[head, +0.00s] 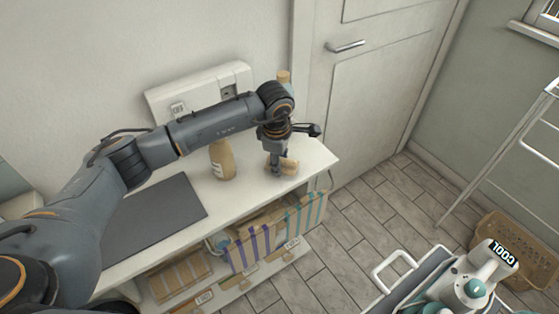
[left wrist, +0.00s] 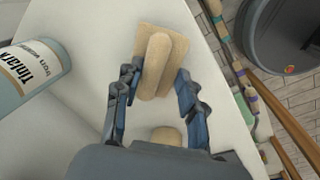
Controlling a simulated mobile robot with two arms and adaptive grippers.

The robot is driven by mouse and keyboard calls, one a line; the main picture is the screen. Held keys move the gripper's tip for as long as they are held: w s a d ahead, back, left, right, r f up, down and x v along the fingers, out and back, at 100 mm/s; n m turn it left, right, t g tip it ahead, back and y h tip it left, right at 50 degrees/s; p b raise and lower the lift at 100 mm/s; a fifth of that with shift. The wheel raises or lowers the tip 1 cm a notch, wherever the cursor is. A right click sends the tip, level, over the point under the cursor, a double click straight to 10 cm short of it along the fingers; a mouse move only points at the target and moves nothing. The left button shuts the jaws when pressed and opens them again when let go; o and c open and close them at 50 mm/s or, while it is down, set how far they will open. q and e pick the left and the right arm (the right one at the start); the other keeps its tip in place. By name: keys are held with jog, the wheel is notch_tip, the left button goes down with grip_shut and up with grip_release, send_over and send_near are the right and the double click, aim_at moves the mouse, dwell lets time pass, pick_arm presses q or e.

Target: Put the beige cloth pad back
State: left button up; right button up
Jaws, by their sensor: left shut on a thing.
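The beige pad (head: 289,166), a flat piece with a raised rounded bar along it, is at the right end of the white bench top. In the left wrist view the pad (left wrist: 158,62) lies between the fingertips. My left gripper (head: 277,170) points down and is shut on the pad, with one blue-grey finger on each side. Whether the pad touches the bench top is hard to tell. My right gripper is not in view.
A tan bottle (head: 222,160) stands left of the gripper, and a dark grey mat (head: 155,215) lies further left. Striped boxes (head: 250,247) fill the shelf below.

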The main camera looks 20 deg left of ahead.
pick_arm(q)
jog(key=shift+f, duration=0.2)
jog(key=shift+f+b, duration=0.35)
jog(key=shift+b, duration=0.1)
jog(key=shift+f, duration=0.1)
jog(key=o, duration=1.2)
